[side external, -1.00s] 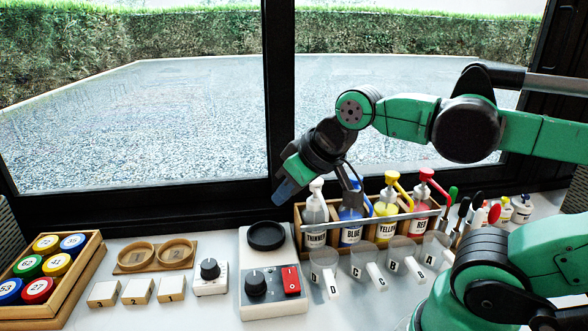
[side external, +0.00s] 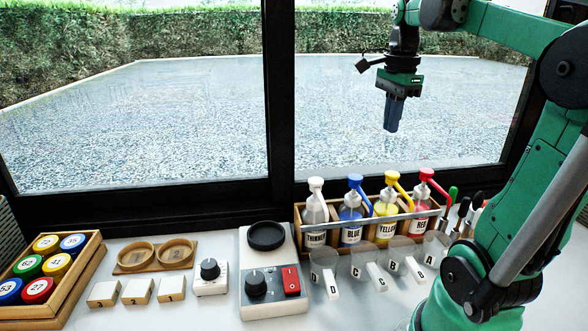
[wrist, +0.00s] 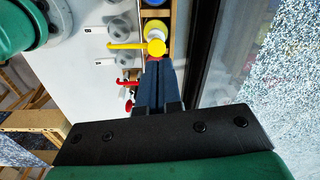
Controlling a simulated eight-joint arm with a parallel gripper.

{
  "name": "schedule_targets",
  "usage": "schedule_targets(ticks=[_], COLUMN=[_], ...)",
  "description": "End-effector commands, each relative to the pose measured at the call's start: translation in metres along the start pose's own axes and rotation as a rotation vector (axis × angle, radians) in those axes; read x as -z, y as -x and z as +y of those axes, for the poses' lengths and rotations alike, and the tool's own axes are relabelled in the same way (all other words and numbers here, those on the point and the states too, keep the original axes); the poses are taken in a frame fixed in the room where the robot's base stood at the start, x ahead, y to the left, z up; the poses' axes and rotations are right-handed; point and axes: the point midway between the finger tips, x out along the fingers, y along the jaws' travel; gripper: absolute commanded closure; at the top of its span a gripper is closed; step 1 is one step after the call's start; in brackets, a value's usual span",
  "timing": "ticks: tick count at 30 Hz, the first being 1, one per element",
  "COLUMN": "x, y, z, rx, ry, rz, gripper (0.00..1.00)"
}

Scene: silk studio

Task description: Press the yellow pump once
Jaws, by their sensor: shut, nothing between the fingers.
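The yellow pump (side external: 392,180) tops a bottle labelled YELLOW (side external: 386,227) in a wooden rack, between the blue and red bottles. My gripper (side external: 392,130) is shut and empty, pointing straight down above the yellow pump with a clear gap between them. In the wrist view the yellow pump head (wrist: 157,47) shows just beyond my shut fingertips (wrist: 160,64), its spout pointing left. The yellow bottle's body is mostly hidden from the wrist view.
The blue pump (side external: 355,182) and red pump (side external: 427,176) stand on either side, with a white pump (side external: 316,186) at the far left of the rack (side external: 300,216). Clear lettered cups stand in front. The window (side external: 350,160) is close behind.

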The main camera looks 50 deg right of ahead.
Motion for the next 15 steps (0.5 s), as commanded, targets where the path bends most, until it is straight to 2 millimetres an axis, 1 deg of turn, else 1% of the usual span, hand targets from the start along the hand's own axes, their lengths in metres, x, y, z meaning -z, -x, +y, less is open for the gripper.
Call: schedule_targets(ticks=[1,2,4,9,12,15], x=[0.015,0.022,0.02,0.019,0.018,0.018], y=[0.0,-0.001,-0.015,-0.041,-0.049,-0.052], z=[0.002,0.003,0.004,0.005,0.006,0.006], rx=[-0.03,-0.048,-0.05,-0.047,-0.046,-0.046], ry=[-0.122,-0.195,-0.193,-0.187,-0.185,-0.184], rz=[-0.005,-0.007,-0.008,-0.007,-0.007,-0.007], gripper=[1.0,1.0,1.0,1.0,1.0,1.0])
